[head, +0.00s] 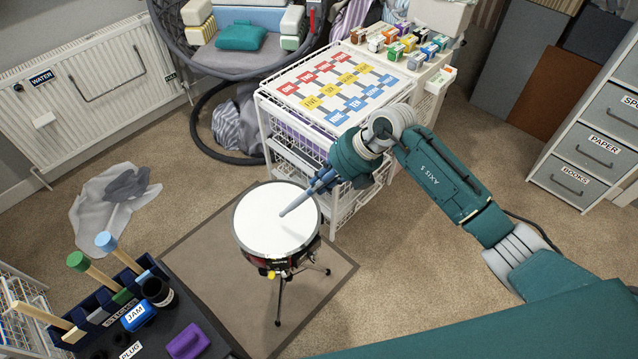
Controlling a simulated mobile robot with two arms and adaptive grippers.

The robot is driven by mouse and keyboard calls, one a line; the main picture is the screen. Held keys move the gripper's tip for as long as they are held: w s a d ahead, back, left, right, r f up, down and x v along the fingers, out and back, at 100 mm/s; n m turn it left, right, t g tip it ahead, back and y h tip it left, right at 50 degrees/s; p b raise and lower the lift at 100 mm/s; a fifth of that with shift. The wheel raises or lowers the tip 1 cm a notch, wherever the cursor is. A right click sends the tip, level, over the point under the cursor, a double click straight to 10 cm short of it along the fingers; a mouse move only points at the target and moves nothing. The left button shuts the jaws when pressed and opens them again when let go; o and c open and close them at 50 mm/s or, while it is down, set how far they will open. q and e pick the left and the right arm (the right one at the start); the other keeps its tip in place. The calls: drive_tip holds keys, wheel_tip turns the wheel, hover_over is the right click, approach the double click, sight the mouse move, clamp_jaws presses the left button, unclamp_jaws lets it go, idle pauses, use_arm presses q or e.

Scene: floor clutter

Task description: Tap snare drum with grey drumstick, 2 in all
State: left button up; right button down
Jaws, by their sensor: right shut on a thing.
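The snare drum (268,226) has a white head and a dark red shell. It stands on a black stand on a brown mat (205,262). My right gripper (322,181) is above the drum's upper right edge, shut on a grey drumstick (297,203). The stick slants down to the left, with its tip over the right part of the drum head. I cannot tell whether the tip touches the head. My left gripper is not in view.
A white wire trolley (265,125) with a coloured board on top stands behind the drum. A dark caddy (200,318) with sticks, a jar and a purple block is at the lower left. Grey cloth (115,205) lies on the carpet. Drawers (592,150) stand at the right.

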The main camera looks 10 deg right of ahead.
drive_tip(key=shift+f, duration=0.1)
wheel_tip(320, 180, down, 4)
drive_tip(key=b, duration=0.3)
wheel_tip(320, 180, up, 4)
drive_tip(key=p, duration=0.4)
drive_tip(key=shift+r, duration=0.25)
wheel_tip(320, 180, up, 6)
drive_tip(key=p, duration=0.5)
idle(0.4)
idle(0.3)
